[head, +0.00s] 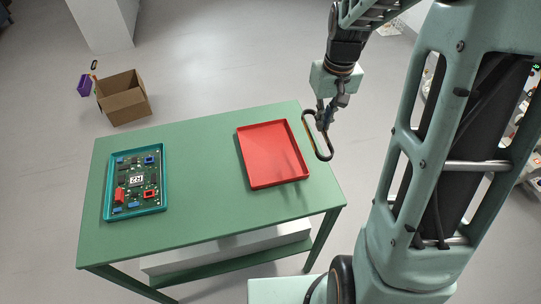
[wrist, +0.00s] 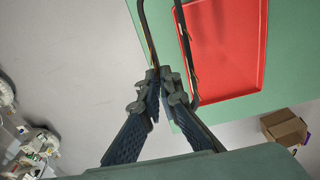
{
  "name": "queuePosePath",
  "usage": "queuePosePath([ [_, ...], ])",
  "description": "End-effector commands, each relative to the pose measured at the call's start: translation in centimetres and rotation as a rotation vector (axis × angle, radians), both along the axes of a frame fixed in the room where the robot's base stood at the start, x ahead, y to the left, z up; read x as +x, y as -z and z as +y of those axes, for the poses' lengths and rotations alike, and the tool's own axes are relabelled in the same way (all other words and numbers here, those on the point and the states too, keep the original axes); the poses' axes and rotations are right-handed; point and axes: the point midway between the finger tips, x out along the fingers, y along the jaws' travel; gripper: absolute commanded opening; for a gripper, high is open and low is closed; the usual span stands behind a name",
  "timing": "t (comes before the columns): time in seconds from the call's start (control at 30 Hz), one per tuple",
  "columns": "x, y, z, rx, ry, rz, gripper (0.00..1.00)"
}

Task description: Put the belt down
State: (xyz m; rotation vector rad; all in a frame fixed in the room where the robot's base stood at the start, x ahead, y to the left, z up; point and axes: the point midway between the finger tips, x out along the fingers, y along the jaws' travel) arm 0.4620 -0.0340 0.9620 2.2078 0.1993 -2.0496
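The belt is a thin dark closed loop (head: 310,136), hanging tilted from my gripper (head: 325,112) near the right edge of the green table, beside the red tray (head: 244,152). In the wrist view, the fingertips of my gripper (wrist: 160,76) are close together on one strand of the belt (wrist: 186,52). The other strand runs to the right of the fingers. The belt is held apart from the tray; its exact height above the table is hard to tell. The red tray looks empty and also shows in the wrist view (wrist: 240,58).
The green table (head: 205,180) has clear space between the red tray and a teal tray (head: 107,190) holding a circuit board (head: 128,170). A cardboard box (head: 128,106) and a purple bin (head: 84,86) stand on the floor at the back left.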

Motion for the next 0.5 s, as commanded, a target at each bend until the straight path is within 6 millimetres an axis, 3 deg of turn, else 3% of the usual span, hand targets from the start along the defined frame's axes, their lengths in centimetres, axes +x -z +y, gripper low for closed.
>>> queuePosePath([
  [0.1,-1.8,-0.3,-0.1,-0.01,-0.013,0.05,0.0],
  [0.2,-2.3,-0.4,0.3,-0.013,-0.021,0.071,0.0],
  [0.5,0.9,2.4,5.9,-0.014,-0.027,0.077,0.0],
])
